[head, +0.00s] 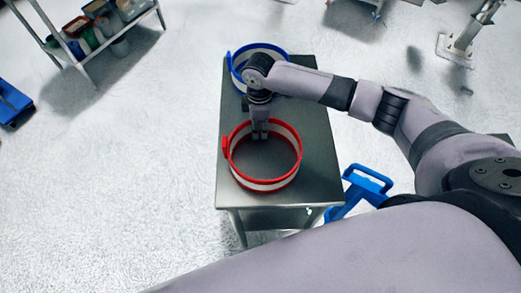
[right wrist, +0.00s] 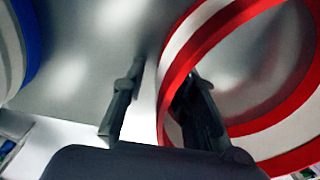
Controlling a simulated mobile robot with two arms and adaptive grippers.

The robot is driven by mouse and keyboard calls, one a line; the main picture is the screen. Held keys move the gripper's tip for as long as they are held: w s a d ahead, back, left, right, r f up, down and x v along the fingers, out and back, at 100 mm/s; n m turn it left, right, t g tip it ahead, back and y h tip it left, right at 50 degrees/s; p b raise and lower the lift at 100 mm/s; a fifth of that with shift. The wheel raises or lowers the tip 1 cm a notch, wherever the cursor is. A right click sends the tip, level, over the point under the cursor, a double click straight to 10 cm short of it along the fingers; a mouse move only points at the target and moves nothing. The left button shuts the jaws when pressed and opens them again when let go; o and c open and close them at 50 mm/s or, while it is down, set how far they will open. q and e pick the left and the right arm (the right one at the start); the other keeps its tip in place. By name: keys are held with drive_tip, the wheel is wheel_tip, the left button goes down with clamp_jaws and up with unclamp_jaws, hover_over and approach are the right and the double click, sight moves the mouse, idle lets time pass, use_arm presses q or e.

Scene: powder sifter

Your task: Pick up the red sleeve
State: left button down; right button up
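The red sleeve (head: 265,185) is a round ring with red edges and a white band, standing on the near part of a metal table (head: 318,183). My right gripper (head: 260,133) points down at its far rim. In the right wrist view the red sleeve (right wrist: 207,40) curves up to the right. The open fingers of my right gripper (right wrist: 163,82) are on either side of its wall, one outside and one inside the ring. A clear gap shows between the outer finger and the wall; contact at the inner finger is unclear. My left gripper is not in view.
A similar blue sleeve (head: 235,74) stands behind on the same table, partly hidden by my right arm. A blue object (head: 367,181) stands on the floor right of the table. A shelf with containers (head: 100,45) is at the upper left. The floor left of the table is clear.

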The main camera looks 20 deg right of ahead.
drive_tip(key=shift+c, duration=0.2)
clamp_jaws()
idle(0.5)
